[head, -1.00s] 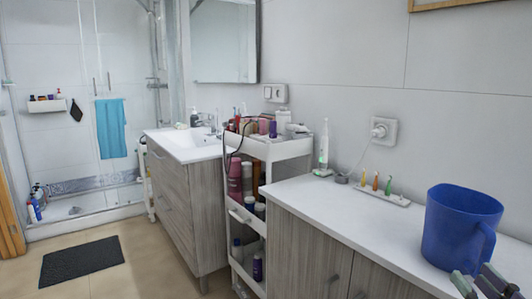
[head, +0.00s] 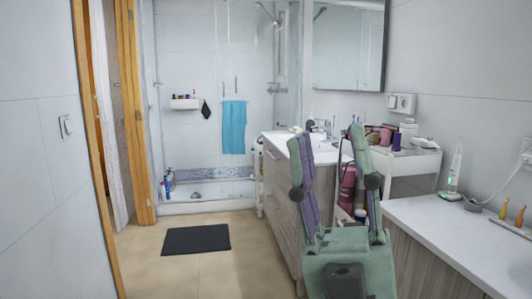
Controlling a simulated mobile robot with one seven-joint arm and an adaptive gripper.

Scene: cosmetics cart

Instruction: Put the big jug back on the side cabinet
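My gripper (head: 328,136) is in the lower middle of the head view, pointing up and away from me. Its two green and purple fingers stand well apart with nothing between them, so it is open and empty. The side cabinet (head: 455,228), with a white top and grey wood front, is at the lower right, to the right of my gripper. The part of its top in view holds small items near the wall. The big jug is not in view now.
A white cart (head: 412,160) with bottles stands behind my gripper, partly hidden by it. The washbasin cabinet (head: 283,200) is beyond, left of the cart. A dark mat (head: 196,239) lies on open floor at left. A toothbrush (head: 455,172) stands on the cabinet.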

